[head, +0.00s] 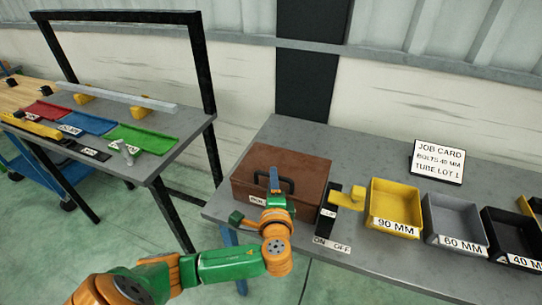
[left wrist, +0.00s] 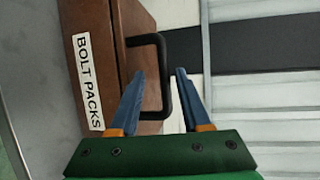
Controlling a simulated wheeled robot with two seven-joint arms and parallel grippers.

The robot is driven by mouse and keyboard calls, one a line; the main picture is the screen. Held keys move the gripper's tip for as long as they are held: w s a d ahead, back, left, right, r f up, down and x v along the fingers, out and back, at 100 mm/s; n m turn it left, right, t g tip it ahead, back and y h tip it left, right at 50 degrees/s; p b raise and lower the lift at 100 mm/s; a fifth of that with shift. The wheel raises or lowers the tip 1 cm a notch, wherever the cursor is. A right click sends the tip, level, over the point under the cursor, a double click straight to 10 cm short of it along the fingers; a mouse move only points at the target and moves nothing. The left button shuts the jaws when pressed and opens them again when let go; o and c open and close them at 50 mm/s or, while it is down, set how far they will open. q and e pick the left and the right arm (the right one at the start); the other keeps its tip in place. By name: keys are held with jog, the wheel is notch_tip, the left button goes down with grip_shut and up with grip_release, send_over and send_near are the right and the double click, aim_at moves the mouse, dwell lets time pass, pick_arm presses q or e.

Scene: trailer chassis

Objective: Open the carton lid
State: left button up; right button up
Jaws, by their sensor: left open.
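The carton is a brown box (head: 310,166) on the grey bench, and its lid looks shut. In the left wrist view the carton (left wrist: 112,40) carries a label reading BOLT PACKS (left wrist: 88,82). My left gripper (head: 274,180) is in front of the carton at the handle. In the left wrist view its two blue fingers (left wrist: 159,74) are open, with the outer bar of the handle (left wrist: 166,85) appearing between them. I cannot tell whether they touch it. My right gripper is not in view.
Just right of the carton is a black ON/OFF panel (head: 327,215) with a yellow lever (head: 347,198). Yellow (head: 397,200), grey (head: 455,216) and black (head: 512,230) bins stand further right. A job card (head: 437,163) stands behind them. A second table (head: 180,125) with coloured trays is at left.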

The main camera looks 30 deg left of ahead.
pick_arm(q)
jog(key=x, duration=0.4)
jog(key=shift+w+a+r+p, duration=0.2)
jog(key=shift+w+r+p, duration=0.05)
jog(key=shift+w+p, duration=0.1)
jog(key=shift+w+a+f, duration=0.2)
jog(key=shift+w+f, duration=0.05)
jog(key=shift+w, duration=0.1)
jog(key=shift+s+d+r, duration=0.15)
jog(key=shift+s+r, duration=0.05)
jog(key=shift+s, duration=0.05)
grip_shut()
dwell(0.6)
